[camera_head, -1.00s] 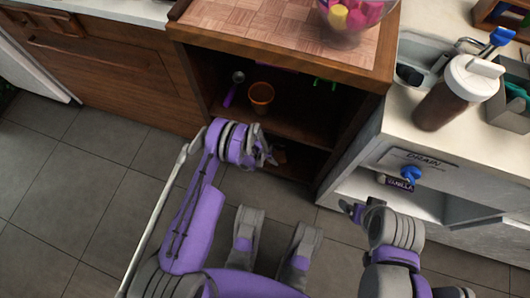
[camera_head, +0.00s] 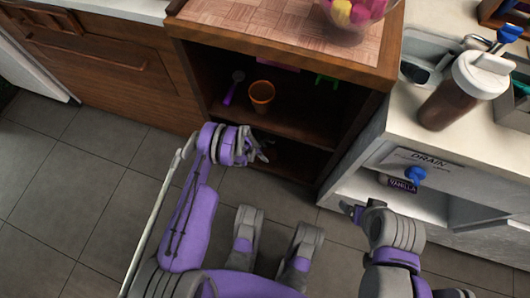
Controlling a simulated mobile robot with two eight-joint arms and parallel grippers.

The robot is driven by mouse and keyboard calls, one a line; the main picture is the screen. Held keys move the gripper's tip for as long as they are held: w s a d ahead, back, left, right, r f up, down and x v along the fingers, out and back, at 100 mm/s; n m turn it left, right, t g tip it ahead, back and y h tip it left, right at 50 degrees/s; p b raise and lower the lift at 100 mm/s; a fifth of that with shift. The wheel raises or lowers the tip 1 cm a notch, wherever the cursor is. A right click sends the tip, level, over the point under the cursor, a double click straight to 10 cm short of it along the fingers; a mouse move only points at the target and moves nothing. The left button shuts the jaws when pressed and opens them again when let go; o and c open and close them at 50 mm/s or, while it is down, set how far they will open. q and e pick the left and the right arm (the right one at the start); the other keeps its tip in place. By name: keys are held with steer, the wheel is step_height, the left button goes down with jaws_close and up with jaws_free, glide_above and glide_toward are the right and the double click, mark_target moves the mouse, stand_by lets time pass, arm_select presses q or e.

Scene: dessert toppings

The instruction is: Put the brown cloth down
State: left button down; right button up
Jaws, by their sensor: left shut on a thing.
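My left gripper (camera_head: 260,151) reaches to the front of the dark lower compartment of the wooden cabinet (camera_head: 300,135). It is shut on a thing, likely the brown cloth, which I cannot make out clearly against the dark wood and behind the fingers. My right gripper (camera_head: 350,208) is low in front of the white counter, away from the cabinet opening. Its fingers are too small to tell open from shut.
On the upper shelf stand an orange-brown cup (camera_head: 261,94) and a purple-handled scoop (camera_head: 232,89). A glass bowl (camera_head: 348,18) sits on the cabinet top. The white counter at right carries a brown-filled bottle (camera_head: 455,98).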

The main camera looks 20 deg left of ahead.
arm_select(q)
jaws_free()
steer(key=p+v, duration=0.2)
steer(key=v, duration=0.5)
steer(key=shift+r, duration=0.35)
